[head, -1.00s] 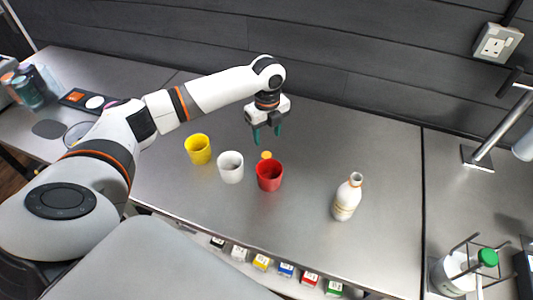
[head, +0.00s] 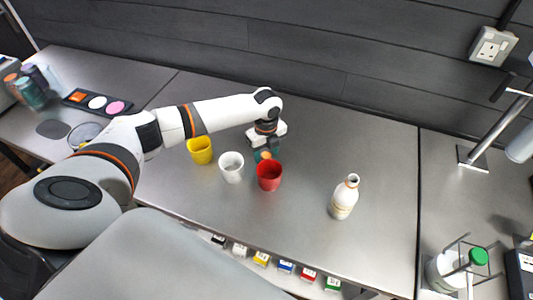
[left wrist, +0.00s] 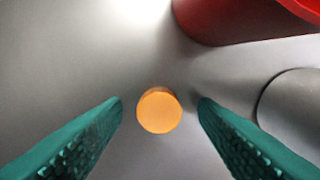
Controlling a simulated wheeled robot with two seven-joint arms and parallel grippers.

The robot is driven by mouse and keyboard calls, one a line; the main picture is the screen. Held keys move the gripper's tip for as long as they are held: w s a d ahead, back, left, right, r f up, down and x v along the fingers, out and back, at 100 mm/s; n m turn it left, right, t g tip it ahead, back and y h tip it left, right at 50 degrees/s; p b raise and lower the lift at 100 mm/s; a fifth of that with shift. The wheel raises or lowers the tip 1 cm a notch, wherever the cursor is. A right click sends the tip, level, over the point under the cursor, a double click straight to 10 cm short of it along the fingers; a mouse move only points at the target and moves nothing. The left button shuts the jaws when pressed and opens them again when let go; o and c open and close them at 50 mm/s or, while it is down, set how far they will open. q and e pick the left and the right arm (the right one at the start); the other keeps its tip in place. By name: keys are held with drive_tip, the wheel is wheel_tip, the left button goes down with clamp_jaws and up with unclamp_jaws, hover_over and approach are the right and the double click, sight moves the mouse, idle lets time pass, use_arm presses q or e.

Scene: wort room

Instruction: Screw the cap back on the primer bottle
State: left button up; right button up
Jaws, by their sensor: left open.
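The orange cap (left wrist: 159,110) lies on the steel table between the two teal fingers of my left gripper (left wrist: 161,108), with a gap on both sides. In the head view the cap (head: 266,155) is behind the red cup and partly covered by the gripper. My left gripper (head: 266,154) is open, pointing down, low over the table. The white primer bottle (head: 344,198) stands upright and open to the right, apart from the gripper. My right gripper is not in view.
A red cup (head: 269,177) stands close to the gripper, and it also shows in the left wrist view (left wrist: 215,22). A white cup (head: 231,168) and a yellow cup (head: 201,151) stand to the left. A rack holds a green-capped bottle (head: 447,272) at right. The table around the primer bottle is clear.

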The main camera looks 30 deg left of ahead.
sight(266, 155)
use_arm(q)
drive_tip(key=shift+c, duration=0.5)
drive_tip(key=c, duration=0.9)
drive_tip(key=shift+c, duration=0.2)
wheel_tip(266, 155, up, 10)
drive_tip(key=b, duration=0.2)
